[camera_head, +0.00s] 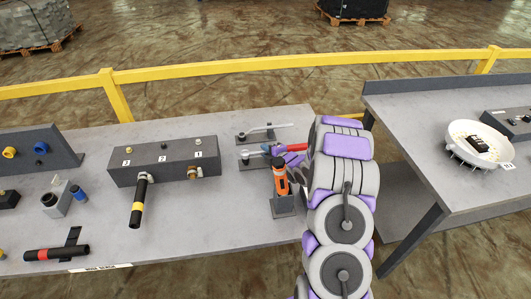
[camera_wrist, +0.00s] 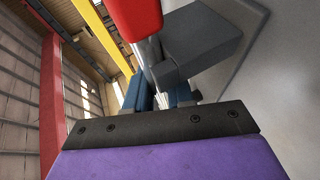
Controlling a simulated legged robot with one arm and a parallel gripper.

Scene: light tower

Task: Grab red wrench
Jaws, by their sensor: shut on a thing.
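The red wrench (camera_head: 300,144) lies over the back right of the left table, its silver end pointing left and its red handle pointing right. My gripper (camera_head: 279,149) is at the wrench, and my arm hides part of the handle. In the wrist view the red handle (camera_wrist: 135,17) is at the top, and its silver shaft runs down between the fingers of my gripper (camera_wrist: 163,98). The jaws are shut on the wrench. I cannot tell whether it is lifted off its grey holder.
An orange tool (camera_head: 281,177) stands upright in a grey holder just in front of my gripper. Another wrench (camera_head: 270,130) lies behind. A grey numbered block (camera_head: 165,160) stands left. A yellow rail (camera_head: 220,67) runs behind.

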